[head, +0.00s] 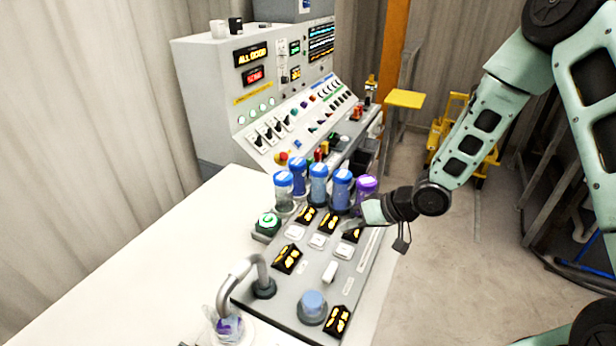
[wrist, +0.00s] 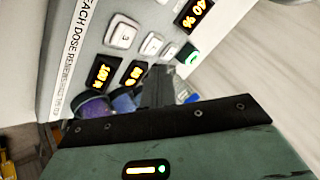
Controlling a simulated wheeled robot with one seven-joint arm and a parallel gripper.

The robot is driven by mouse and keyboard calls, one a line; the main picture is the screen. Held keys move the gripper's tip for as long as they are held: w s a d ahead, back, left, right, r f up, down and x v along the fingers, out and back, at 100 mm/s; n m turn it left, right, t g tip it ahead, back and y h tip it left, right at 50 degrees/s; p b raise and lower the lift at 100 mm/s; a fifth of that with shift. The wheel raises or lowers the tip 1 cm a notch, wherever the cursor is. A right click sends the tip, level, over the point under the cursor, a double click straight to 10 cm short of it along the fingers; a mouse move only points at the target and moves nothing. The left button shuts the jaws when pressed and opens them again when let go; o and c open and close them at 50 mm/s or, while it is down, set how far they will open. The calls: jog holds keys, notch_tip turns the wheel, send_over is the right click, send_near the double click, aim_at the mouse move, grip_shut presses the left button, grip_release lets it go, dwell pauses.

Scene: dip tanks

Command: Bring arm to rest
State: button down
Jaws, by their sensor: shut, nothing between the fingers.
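My arm (head: 470,130) reaches in from the right in the head view, bent down towards the dosing panel (head: 300,300). My gripper (head: 348,228) is low over the panel's right side, beside the purple-capped cylinder (head: 366,188). It is shut and empty. Its dark fingers (wrist: 157,88) also show in the wrist view, close to the panel's displays and white buttons. I cannot tell whether the fingertips touch the panel. Several blue-capped cylinders (head: 318,180) stand in a row behind it.
A grey control console (head: 225,110) stands behind, its display (head: 252,57) reading "ALL GOOD". A curved metal spout (head: 240,270) and a clear vessel (head: 228,325) are at the front left. A white tabletop (head: 170,265) lies left. Open floor (head: 440,265) is right, with a yellow cart (head: 465,150) farther back.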

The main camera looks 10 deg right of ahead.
jog(key=shift+a+r+h, duration=0.3)
jog(key=shift+r, duration=0.1)
jog(key=s+a+r+n+g+h+b, duration=0.1)
jog(key=s+r, duration=0.3)
jog(key=s, duration=0.5)
jog(key=s+a+r+n+g+h+b, duration=0.1)
jog(key=s+a+r+n+g+h, duration=0.1)
jog(key=s+r, duration=0.3)
jog(key=s+a+r+n+g+h+b, duration=0.1)
jog(key=s+r, duration=0.4)
jog(key=s, duration=0.8)
jog(key=a+n+h, duration=0.1)
jog(key=a+h, duration=0.1)
jog(key=shift+s+g+h, duration=0.3)
jog(key=shift+s+g, duration=0.05)
jog(key=shift+g, duration=0.05)
